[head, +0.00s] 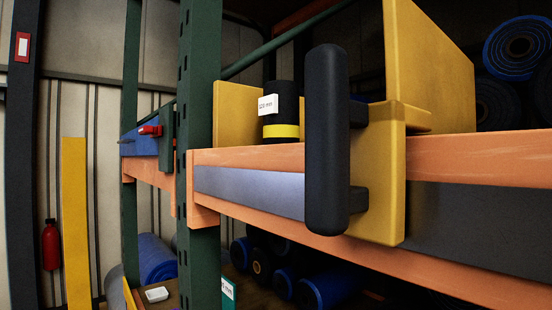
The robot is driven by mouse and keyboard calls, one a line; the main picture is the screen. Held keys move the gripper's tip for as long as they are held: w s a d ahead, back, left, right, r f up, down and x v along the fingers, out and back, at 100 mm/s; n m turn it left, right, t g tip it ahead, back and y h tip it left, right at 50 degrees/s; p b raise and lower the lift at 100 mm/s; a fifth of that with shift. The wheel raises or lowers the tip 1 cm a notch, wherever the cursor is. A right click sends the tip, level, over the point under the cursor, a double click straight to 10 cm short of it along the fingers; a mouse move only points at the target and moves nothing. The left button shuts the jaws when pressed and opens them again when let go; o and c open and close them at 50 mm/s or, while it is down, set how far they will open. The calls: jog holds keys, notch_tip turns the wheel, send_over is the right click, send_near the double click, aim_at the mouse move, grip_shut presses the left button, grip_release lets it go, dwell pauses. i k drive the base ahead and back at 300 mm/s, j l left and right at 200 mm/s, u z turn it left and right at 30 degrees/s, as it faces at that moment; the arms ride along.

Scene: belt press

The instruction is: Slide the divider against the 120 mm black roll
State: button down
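The divider (430,55) is a tall yellow panel with a yellow bracket hooked over the orange shelf beam. A thick black upright handle (326,140) is fixed to its front. The black roll (284,100) stands upright on the shelf to the left of the divider. It has a yellow band near its base and a white label (269,105) ending in "mm"; the number is too small to read surely. The handle stands in front of the space between roll and divider, so I cannot tell how wide the gap is. My gripper is not in view.
A second yellow panel (235,113) stands behind and left of the roll. A green rack post (199,150) rises at the shelf's left end. Blue rolls (518,47) lie at the upper right, and more rolls (330,289) lie on the lower level. The orange beam (480,151) runs along the front.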

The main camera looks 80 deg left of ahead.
aim_at(355, 151)
jog(key=u, duration=1.4)
